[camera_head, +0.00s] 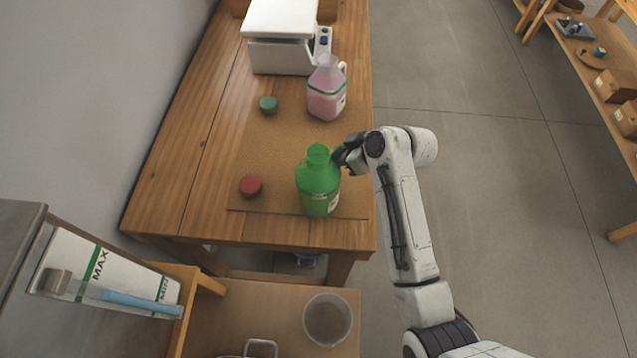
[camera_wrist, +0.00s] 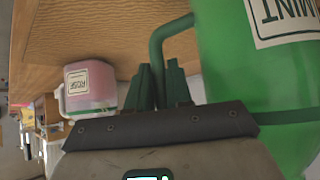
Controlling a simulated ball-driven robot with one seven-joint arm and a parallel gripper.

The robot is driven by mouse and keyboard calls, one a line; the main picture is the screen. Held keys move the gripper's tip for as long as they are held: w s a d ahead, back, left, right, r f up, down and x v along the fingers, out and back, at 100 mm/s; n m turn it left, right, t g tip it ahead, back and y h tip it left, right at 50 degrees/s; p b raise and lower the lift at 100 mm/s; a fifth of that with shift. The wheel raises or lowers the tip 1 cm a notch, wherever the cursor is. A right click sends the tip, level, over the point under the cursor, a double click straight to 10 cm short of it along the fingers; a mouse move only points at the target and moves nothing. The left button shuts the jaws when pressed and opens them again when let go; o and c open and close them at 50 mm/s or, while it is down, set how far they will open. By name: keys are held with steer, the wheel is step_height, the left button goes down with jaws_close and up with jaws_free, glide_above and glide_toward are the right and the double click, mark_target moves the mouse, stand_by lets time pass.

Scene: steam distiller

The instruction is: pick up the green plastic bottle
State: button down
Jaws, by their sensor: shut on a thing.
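The green plastic bottle (camera_head: 318,186) is upright near the front edge of the brown mat, with a white label low on its side. My gripper (camera_head: 347,156) reaches it from the right, at the height of its shoulder. In the wrist view the bottle (camera_wrist: 225,60) fills the right side, and its looped handle (camera_wrist: 158,48) runs down between the dark fingers of my gripper (camera_wrist: 160,85). The fingers are close together, shut on the handle. I cannot tell whether the bottle's base touches the mat.
A pink jug (camera_head: 326,92) stands farther back on the mat (camera_head: 275,150), near a white distiller (camera_head: 283,40). A red cap (camera_head: 251,186) and a green cap (camera_head: 268,104) lie left of the bottles. A cup (camera_head: 327,319) stands on a lower surface in front.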

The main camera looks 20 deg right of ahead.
mark_target(340, 145)
steer(key=shift+w+r, duration=0.1)
steer(key=shift+r, duration=0.1)
steer(key=shift+r, duration=0.25)
step_height(340, 145, up, 2)
steer(key=shift+r+b, duration=0.1)
steer(key=shift+b, duration=0.35)
steer(key=s+d+r, duration=0.2)
steer(key=s+r, duration=0.3)
steer(key=s, duration=0.1)
steer(key=s+d+r, duration=0.3)
steer(key=s+r, duration=0.2)
steer(key=s, duration=0.2)
steer(key=shift+d+b, duration=0.35)
steer(key=shift+b, duration=0.05)
